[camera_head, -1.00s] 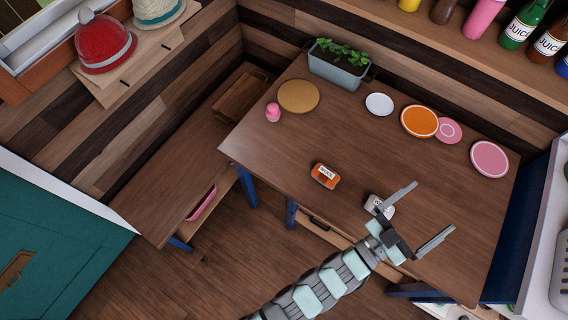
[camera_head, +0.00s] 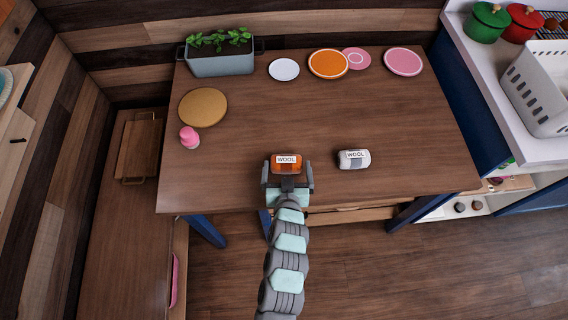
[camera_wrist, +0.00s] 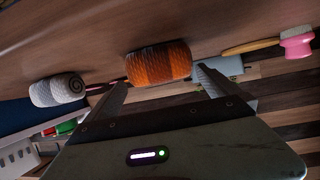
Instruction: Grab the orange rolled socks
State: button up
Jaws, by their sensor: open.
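The orange rolled socks (camera_head: 286,163) with a white "WOOL" label lie on the wooden table near its front edge. In the wrist view the orange socks (camera_wrist: 158,64) are ahead of my gripper, between the lines of its two fingers. My gripper (camera_head: 287,178) is open at the near side of the orange socks, with a finger toward either side of them. The fingers also show in the wrist view (camera_wrist: 158,82). I cannot tell whether they touch the socks. White-grey rolled socks (camera_head: 353,159) lie to the right, apart from the gripper.
A planter (camera_head: 220,65), a white plate (camera_head: 284,70), an orange plate (camera_head: 328,63) and pink plates (camera_head: 403,61) stand along the back. The table's middle is clear.

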aim_at(286, 156)
jog(key=b+x, duration=0.1)
jog(key=x, duration=0.5)
jog(key=shift+w+a+f, duration=0.1)
jog(key=shift+w+f, duration=0.1)
jog(key=shift+f, duration=0.1)
jog(key=shift+s, duration=0.1)
jog(key=c, duration=1.2)
